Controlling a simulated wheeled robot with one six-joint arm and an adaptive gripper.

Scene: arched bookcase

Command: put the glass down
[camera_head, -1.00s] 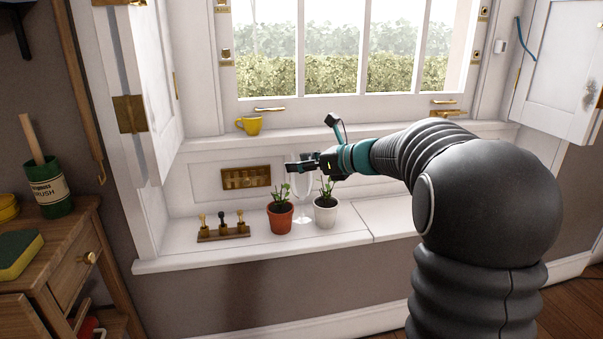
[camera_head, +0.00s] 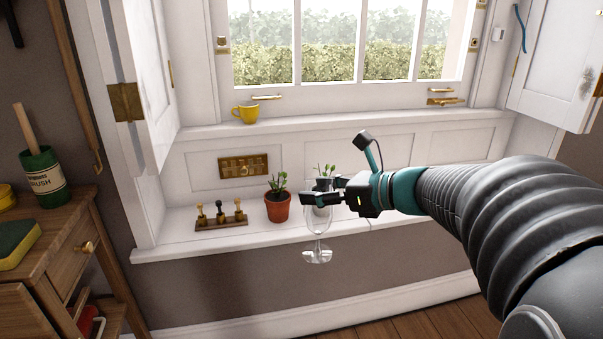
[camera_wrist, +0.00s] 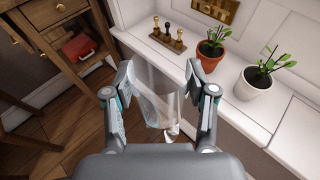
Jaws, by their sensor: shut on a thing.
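A clear stemmed glass (camera_head: 317,240) hangs upright from my gripper (camera_head: 328,197), with its foot in the air in front of the window seat's edge. My gripper is shut on the glass near its bowl; the fingers hide part of the bowl. In the wrist view, the glass (camera_wrist: 158,98) sits between the two fingers of my gripper (camera_wrist: 160,90), with the wooden floor below it.
The white window seat (camera_head: 175,245) holds a terracotta pot (camera_head: 278,207), a white pot (camera_wrist: 253,84) and a rack of stamps (camera_head: 221,218). A wooden desk (camera_head: 55,250) with a sponge (camera_head: 15,243) is at left. The seat's right part is bare.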

